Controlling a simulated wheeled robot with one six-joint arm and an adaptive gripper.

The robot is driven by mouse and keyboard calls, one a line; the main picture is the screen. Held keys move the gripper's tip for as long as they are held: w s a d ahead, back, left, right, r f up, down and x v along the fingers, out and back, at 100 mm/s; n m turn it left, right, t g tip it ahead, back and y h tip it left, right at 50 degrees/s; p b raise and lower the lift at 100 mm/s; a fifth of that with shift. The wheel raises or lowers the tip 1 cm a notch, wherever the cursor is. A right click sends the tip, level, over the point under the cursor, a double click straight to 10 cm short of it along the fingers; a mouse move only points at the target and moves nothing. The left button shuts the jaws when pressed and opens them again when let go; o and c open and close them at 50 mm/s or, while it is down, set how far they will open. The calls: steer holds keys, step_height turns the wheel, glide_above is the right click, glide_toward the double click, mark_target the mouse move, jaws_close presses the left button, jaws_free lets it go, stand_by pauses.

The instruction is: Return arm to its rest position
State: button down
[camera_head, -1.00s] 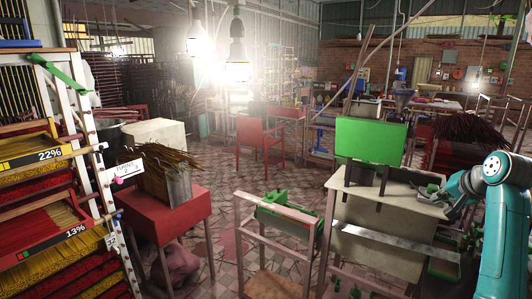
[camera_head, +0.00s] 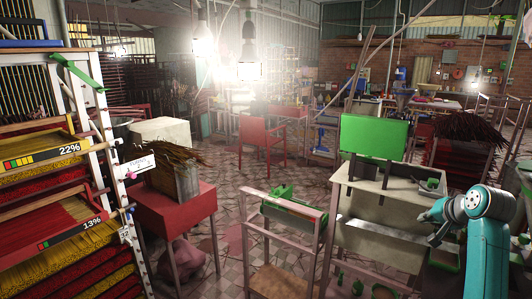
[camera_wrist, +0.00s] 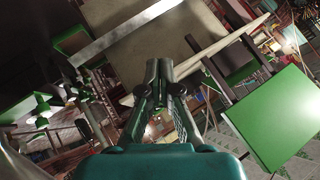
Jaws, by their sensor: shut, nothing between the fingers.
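My gripper (camera_head: 430,214) is at the right of the head view, low beside the front of a beige machine table (camera_head: 368,204). In the wrist view my gripper (camera_wrist: 158,70) has its fingers together, with nothing between them. The teal arm is bent, with its elbow at the right edge of the head view. The table shows behind the fingertips in the wrist view; I cannot tell the exact gap.
A red table (camera_head: 172,207) and an incense rack (camera_head: 60,215) stand at left. Tiled floor (camera_head: 228,178) is open in the middle.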

steer(key=s+a+f, duration=0.3)
steer(key=a+f, duration=0.1)
steer(key=f, duration=0.6)
steer(key=s+a+f, duration=0.3)
steer(key=a+f, duration=0.2)
steer(key=f, duration=0.5)
steer(key=s+a+f+n+t+h, duration=0.1)
steer(key=s+a+f, duration=0.45)
steer(key=s, duration=0.25)
steer(key=s+a+f+n+t, duration=0.1)
steer(key=s+a+f, duration=0.3)
steer(key=s+f, duration=0.4)
steer(key=s+a+n+t, duration=0.1)
steer(key=s+a+n, duration=0.15)
steer(key=s, duration=0.95)
steer(key=s+a+n+t, duration=0.1)
steer(key=s+a, duration=0.3)
steer(key=s, duration=0.7)
steer(key=s+a+r+n+t, duration=0.1)
steer(key=s+a+r+n, duration=0.2)
steer(key=s+r, duration=1)
steer(key=s, duration=0.4)
steer(key=shift+r+y, duration=0.35)
steer(key=shift+y, duration=0.05)
